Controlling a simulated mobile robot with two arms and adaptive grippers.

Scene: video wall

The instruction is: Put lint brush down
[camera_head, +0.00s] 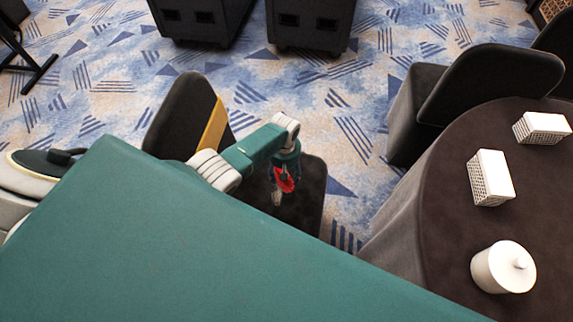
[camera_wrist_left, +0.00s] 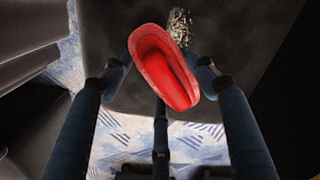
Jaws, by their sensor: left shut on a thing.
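The lint brush (camera_head: 285,181) has a red part and a speckled grey end that points down in the head view. My left gripper (camera_head: 283,176) is shut on it, above or in front of a dark chair seat (camera_head: 309,198). In the left wrist view the red part of the lint brush (camera_wrist_left: 165,68) sits between the dark blue fingers of my left gripper (camera_wrist_left: 163,80). The speckled end shows just beyond it, against a dark surface. The gap between brush and seat cannot be judged. My right gripper is not in view.
The chair's dark backrest (camera_head: 183,112) stands left of my left arm. At right, a round dark-clothed table (camera_head: 455,190) holds two white lattice boxes (camera_head: 491,177) (camera_head: 541,127) and a white lidded pot (camera_head: 503,267). Dark chairs (camera_head: 490,92) stand behind it. Patterned carpet lies open beyond.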

